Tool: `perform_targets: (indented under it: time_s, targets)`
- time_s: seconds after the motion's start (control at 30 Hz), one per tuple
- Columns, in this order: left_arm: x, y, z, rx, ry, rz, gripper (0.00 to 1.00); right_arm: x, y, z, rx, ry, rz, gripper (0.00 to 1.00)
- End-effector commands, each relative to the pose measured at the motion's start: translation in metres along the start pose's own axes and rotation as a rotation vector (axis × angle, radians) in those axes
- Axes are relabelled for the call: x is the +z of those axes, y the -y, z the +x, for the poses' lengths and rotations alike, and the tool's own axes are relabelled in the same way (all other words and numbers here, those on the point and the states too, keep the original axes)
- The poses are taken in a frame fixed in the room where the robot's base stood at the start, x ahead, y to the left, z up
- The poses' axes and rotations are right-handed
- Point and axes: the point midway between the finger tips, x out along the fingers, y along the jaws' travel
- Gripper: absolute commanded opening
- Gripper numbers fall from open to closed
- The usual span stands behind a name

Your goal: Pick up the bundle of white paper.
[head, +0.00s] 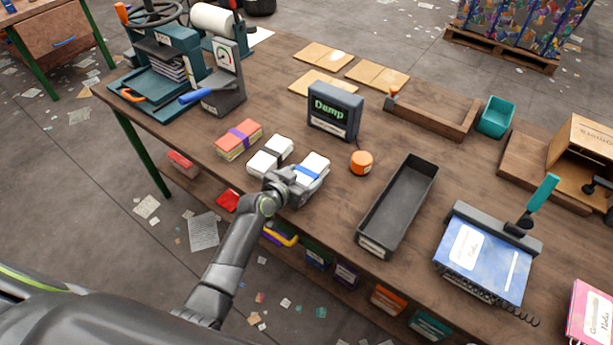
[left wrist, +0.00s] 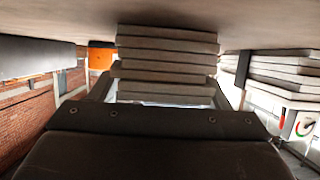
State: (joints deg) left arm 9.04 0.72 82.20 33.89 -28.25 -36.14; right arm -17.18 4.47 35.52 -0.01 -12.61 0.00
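A white paper bundle with a blue band (head: 314,165) lies on the table in the middle of the head view. A second white bundle, with a black band (head: 270,156), lies just left of it. My left gripper (head: 299,183) is at the near end of the blue-banded bundle. In the left wrist view a layered paper stack (left wrist: 167,62) fills the space ahead, with my left gripper's fingers (left wrist: 160,90) open on either side of its lower part. Whether they touch it cannot be told. My right gripper is not in view.
A multicoloured bundle with a purple band (head: 239,139) lies farther left. A long dark tray (head: 375,225) is to the right. Bare table lies between button and tray.

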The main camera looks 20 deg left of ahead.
Motion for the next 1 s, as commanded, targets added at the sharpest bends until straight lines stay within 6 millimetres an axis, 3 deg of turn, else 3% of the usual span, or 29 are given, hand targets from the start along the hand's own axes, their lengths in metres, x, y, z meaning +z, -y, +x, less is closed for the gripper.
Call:
perform_targets:
  time_s: [0.03, 0.3, 0.63, 1.0]
  targets:
    - [0.0, 0.0, 0.0, 0.0, 0.0, 0.0, 0.63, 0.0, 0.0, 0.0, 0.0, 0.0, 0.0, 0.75]
    - [0.0, 0.0, 0.0, 0.0, 0.0, 0.0, 0.29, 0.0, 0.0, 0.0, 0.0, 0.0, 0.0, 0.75]
    - [-0.009, 0.0, -0.003, 0.001, -0.003, 0.001, 0.29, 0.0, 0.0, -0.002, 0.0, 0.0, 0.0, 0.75]
    - [-0.069, 0.0, -0.028, 0.0, -0.007, 0.002, 0.29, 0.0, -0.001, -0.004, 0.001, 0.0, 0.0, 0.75]
